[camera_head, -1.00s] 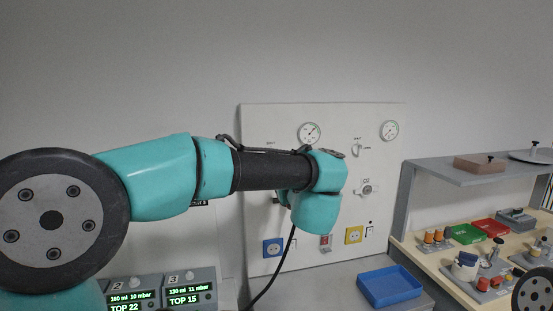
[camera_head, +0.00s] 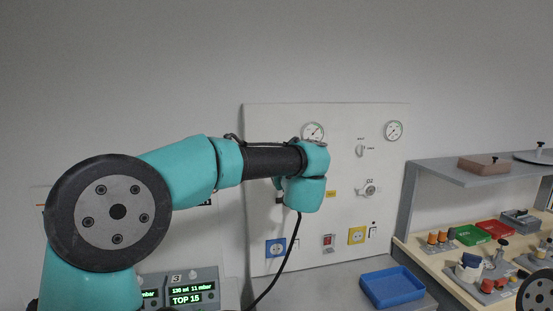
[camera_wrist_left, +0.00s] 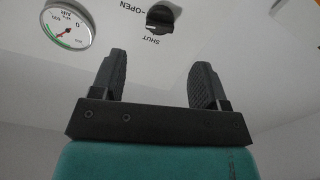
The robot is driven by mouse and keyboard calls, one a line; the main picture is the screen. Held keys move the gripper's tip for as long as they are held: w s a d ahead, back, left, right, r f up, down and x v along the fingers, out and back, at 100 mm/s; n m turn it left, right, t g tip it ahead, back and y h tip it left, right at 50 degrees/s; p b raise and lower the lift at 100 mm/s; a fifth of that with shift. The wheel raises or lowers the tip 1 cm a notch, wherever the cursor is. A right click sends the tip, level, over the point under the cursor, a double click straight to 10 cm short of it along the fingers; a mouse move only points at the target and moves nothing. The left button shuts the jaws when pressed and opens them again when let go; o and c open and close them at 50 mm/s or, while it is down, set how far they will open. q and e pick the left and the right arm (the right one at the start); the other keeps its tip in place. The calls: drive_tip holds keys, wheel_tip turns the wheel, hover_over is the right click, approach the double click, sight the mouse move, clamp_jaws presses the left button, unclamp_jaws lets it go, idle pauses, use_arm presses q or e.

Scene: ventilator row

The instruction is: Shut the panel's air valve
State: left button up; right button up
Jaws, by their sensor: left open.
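The white wall panel (camera_head: 330,225) stands behind my left arm in the head view. In the left wrist view, a dark round valve knob (camera_wrist_left: 160,17) shows at the top, upside down, with OPEN and SHUT printed beside it. A small pale mark is on its edge; I cannot tell its exact setting. A round gauge (camera_wrist_left: 66,25) marked in bar, apparently AIR, is to its left. My left gripper (camera_wrist_left: 157,77) is open and empty, its fingers apart from the knob. In the head view my left arm covers this knob and its own gripper. My right gripper is not in view.
Two gauges (camera_head: 313,132) (camera_head: 394,130), another knob (camera_head: 360,150) and an O2 outlet (camera_head: 369,190) are on the panel. A blue tray (camera_head: 392,288) lies below. Ventilator displays (camera_head: 190,292) stand at bottom left. A shelf and bench with small parts are at right.

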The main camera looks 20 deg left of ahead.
use_arm(q)
drive_tip(key=x, duration=0.9)
drive_tip(key=shift+w+a, duration=0.1)
drive_tip(key=c, duration=0.9)
